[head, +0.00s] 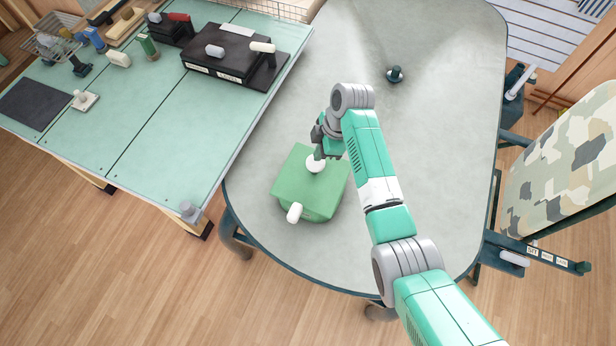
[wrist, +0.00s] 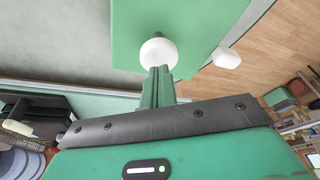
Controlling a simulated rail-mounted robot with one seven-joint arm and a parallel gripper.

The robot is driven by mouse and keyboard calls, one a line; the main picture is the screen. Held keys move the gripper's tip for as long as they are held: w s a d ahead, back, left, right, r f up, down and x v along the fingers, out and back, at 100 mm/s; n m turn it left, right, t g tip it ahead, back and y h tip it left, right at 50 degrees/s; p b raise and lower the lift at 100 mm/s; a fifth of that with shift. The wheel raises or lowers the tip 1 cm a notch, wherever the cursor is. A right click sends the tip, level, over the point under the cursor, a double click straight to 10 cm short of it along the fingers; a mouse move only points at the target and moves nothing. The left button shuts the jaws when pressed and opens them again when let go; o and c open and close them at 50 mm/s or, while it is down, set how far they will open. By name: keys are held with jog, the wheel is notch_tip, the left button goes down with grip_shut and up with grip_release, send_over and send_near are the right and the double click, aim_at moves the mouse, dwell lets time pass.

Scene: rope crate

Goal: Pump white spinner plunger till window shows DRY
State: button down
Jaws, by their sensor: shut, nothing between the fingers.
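A green box-shaped spinner (head: 293,178) stands on the grey table. A round white plunger knob (head: 315,164) rises from its top, and a white handle (head: 294,213) sticks out at its near side. My gripper (head: 319,153) is shut and empty, its fingertips right at the plunger knob. The wrist view shows the shut fingertips (wrist: 158,70) against or just above the lower edge of the white knob (wrist: 158,54); I cannot tell if they touch. The green top (wrist: 205,25) and the white handle (wrist: 226,58) also show there. No readable window shows in either view.
A dark knob (head: 395,74) stands on the grey table (head: 430,130) farther back. A green workbench (head: 165,125) at left holds a black box (head: 232,54) with white knobs. A camouflage-patterned panel (head: 565,170) is at right. The table around the spinner is mostly clear.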

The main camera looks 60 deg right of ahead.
jog(key=shift+f, duration=0.1)
dwell(0.3)
jog(key=shift+f+b, duration=1.75)
jog(key=shift+f, duration=0.5)
jog(key=shift+r, duration=0.1)
jog(key=shift+r+p, duration=2.1)
jog(key=shift+r, duration=0.15)
jog(key=shift+f, duration=0.15)
